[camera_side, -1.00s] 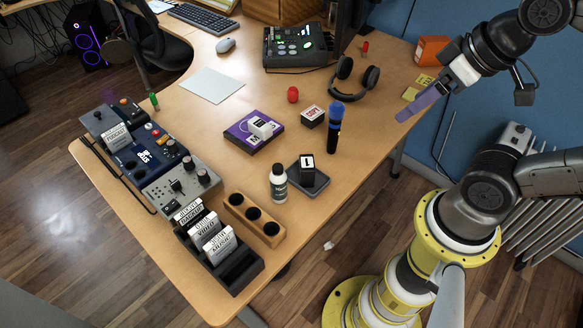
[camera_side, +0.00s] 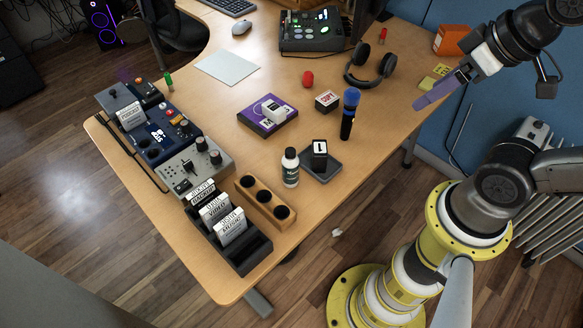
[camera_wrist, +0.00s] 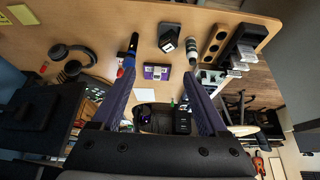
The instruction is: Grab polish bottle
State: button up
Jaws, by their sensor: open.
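The wooden holder (camera_side: 250,194) stands left of the bottle. The dark pad (camera_side: 327,168) with a small labelled block (camera_side: 319,154) is at its right. A blue-topped microphone (camera_side: 349,115), headphones (camera_side: 371,68) and a purple box (camera_side: 259,124) stand farther back. Bare desk lies in front of the pad.

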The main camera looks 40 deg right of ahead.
jog(key=shift+o, duration=0.8)
